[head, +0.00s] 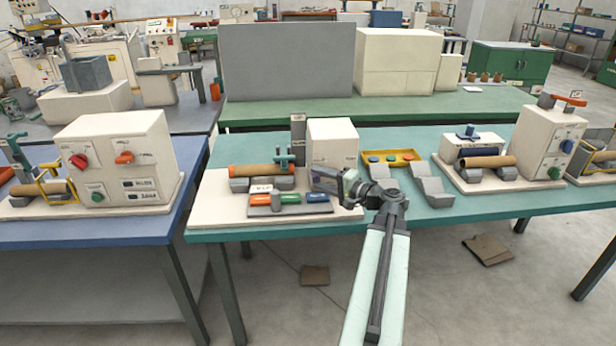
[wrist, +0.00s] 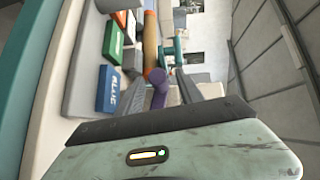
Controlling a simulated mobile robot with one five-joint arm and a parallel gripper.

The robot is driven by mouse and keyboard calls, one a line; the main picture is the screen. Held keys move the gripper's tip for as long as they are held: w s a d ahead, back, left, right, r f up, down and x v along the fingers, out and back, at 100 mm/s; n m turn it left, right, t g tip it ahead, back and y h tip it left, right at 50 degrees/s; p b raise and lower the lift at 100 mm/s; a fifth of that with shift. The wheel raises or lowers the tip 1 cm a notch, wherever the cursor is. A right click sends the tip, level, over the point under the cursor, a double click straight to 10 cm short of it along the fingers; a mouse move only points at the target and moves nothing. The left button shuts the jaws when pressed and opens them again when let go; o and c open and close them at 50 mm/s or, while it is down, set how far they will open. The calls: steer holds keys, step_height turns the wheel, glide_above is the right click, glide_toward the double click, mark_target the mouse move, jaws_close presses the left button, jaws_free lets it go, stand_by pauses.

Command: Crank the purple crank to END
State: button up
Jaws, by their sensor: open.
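The purple crank (wrist: 160,82) shows in the wrist view between the two fingers of my open gripper (wrist: 161,78). Its upper end lies beside the end of a brown tube with an orange stripe (wrist: 152,45). I cannot tell whether the fingers touch it. In the head view my gripper (head: 322,180) reaches left, in front of the cream winder box (head: 333,142). The tube (head: 262,170) rests on grey supports to its left. The crank is not distinguishable there, likely hidden by my gripper. No END mark is readable.
Orange, green and blue blocks (head: 318,196) lie on a dark strip in front of the tube. A teal clamp (head: 284,158) stands behind the tube. A yellow tray (head: 390,157) and grey V-shaped blocks (head: 432,184) sit to the right. The teal table (head: 480,212) has bare space along its front.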

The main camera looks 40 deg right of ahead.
steer(key=w, duration=0.5)
steer(key=shift+w+a+f, duration=0.15)
steer(key=shift+w+f, duration=0.1)
steer(key=shift+f, duration=0.05)
jaws_close()
stand_by(1.0)
